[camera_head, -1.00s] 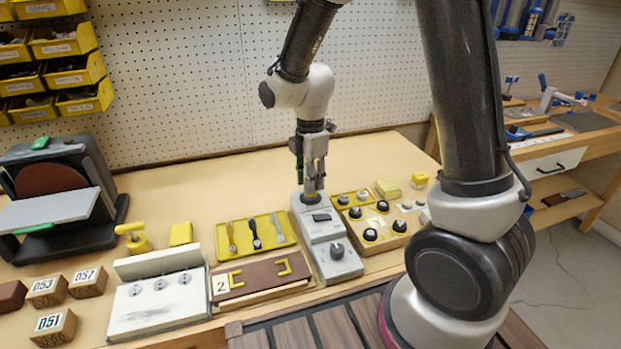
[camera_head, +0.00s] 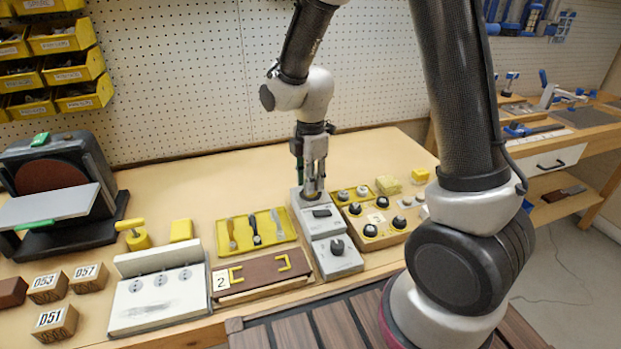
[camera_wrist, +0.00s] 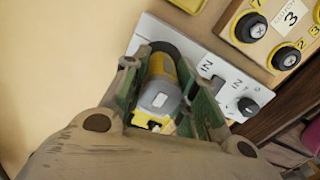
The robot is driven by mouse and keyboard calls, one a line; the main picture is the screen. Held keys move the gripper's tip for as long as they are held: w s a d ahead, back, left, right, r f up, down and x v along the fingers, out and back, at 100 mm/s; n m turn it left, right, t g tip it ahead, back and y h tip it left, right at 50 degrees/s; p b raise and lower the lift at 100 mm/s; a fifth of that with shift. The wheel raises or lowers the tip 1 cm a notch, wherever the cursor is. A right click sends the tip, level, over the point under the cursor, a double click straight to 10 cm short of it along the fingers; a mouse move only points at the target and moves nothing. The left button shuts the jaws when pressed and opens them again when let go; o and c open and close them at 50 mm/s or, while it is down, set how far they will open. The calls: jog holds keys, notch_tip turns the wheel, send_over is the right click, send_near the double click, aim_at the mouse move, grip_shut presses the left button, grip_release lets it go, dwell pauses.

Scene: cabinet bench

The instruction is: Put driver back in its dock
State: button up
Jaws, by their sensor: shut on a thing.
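The driver (camera_wrist: 160,90), a grey and yellow cylinder, sits between the green-sided fingers of my gripper (camera_wrist: 165,100) in the wrist view. My gripper is shut on it. The dock (camera_wrist: 203,62) is a pale grey unit with a dark ring at one end, and the driver's far end is at that ring. I cannot tell how deep it sits. In the head view my gripper (camera_head: 313,190) points down over the back end of the dock (camera_head: 328,222). The driver is mostly hidden by the fingers there.
Right of the dock is a board with black knobs (camera_head: 378,225). To its left are a yellow tool tray (camera_head: 275,240) and a brown panel with yellow handles (camera_head: 262,275). A sander (camera_head: 60,190) stands far left. The bench behind the tray is clear.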

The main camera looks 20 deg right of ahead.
jog(key=shift+f, duration=0.15)
dwell(0.5)
jog(key=o, duration=1.3)
jog(key=shift+r, duration=3.5)
